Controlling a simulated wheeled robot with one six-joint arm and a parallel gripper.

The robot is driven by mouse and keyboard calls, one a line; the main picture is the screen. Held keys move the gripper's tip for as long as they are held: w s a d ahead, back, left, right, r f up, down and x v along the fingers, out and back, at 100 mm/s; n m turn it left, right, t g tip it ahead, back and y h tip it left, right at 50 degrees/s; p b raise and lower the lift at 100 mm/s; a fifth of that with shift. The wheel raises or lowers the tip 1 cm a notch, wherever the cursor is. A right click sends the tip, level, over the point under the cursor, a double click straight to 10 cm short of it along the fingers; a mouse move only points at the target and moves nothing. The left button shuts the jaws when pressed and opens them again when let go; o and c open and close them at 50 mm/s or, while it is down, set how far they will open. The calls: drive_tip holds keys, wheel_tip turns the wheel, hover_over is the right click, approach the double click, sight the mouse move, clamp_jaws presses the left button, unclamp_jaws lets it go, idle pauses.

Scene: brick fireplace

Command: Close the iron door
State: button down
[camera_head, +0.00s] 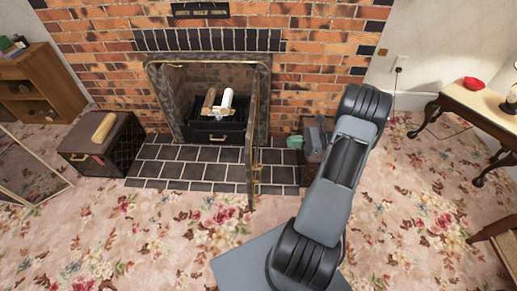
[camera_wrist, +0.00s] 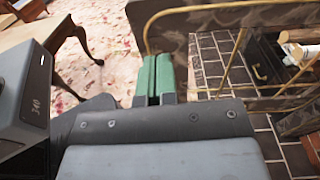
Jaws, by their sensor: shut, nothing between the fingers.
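The iron door (camera_head: 251,145) of the fireplace stands swung open, its brass-edged panel pointing out from the right side of the opening and seen nearly edge-on in the head view. In the wrist view its brass frame (camera_wrist: 188,10) crosses the upper right, with tiles and the hearth showing through the panel. My gripper (camera_head: 294,142) is to the right of the door in the head view. Its green fingers (camera_wrist: 157,74) are shut and empty, close to the door's frame in the wrist view. I cannot tell whether they touch it.
The firebox holds a black grate (camera_head: 216,133) with logs (camera_head: 227,102). A dark chest (camera_head: 101,150) with a log on it stands left of the tiled hearth (camera_head: 170,172). Another dark box (camera_head: 312,150) is by my arm. A wooden table (camera_head: 466,105) stands right. Carpet in front is clear.

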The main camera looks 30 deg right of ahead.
drive_tip(key=w+a+f+t+b, duration=0.1)
drive_tip(key=w+a+b, duration=0.1)
drive_tip(key=w+a, duration=0.4)
drive_tip(key=a, duration=0.5)
drive_tip(key=shift+w+f+m, duration=0.2)
drive_tip(key=shift+w+m, duration=0.2)
